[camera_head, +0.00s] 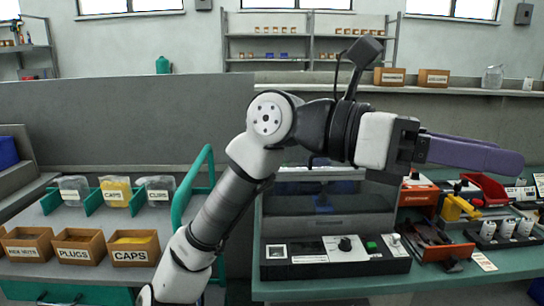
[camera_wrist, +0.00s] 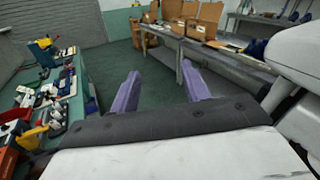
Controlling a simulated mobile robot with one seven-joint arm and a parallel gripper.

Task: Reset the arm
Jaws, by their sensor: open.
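My arm is raised and bent in the middle of the head view, in front of the benches. My gripper (camera_head: 510,160) points to the right above the green workbench, its purple fingers seen nearly side-on. In the wrist view my gripper (camera_wrist: 160,92) shows two purple fingers spread well apart. Nothing is between them but the dark green floor (camera_wrist: 150,68) further off. The gripper is open, empty and touches nothing that I can see.
The green workbench (camera_head: 420,285) carries a control box (camera_head: 335,257), a clear-sided case (camera_head: 330,205), a red bin (camera_head: 485,188) and tools. Left are wooden bins marked PLUGS (camera_head: 78,247) and CAPS (camera_head: 133,248). In the wrist view, grey tables (camera_wrist: 225,60) with cardboard boxes stand beyond open floor.

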